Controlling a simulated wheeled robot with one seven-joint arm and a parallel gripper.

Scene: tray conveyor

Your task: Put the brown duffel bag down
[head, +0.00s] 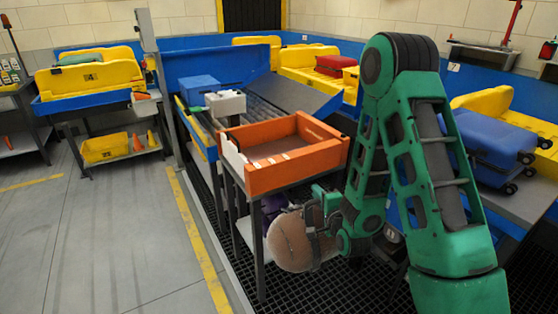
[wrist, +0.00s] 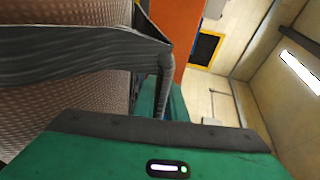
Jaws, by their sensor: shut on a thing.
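The brown duffel bag (head: 290,241) hangs from my gripper (head: 328,208), low in front of the small stand and to the left of my green arm. In the wrist view the bag (wrist: 70,95) fills the left side, with a dark grey strap (wrist: 90,52) across it. My gripper is shut on the bag, but the fingertips are mostly hidden. The bag is beside the stand's legs, below the level of the orange tray (head: 300,181). I cannot tell whether it touches the stand.
The orange tray looks empty inside, apart from pale marks. A roller conveyor (head: 262,101) with a blue box (head: 199,88) lies behind it. Blue suitcases (head: 490,137) lie on a table at right. Black grating (head: 310,293) covers the floor below; open grey floor (head: 110,230) lies left.

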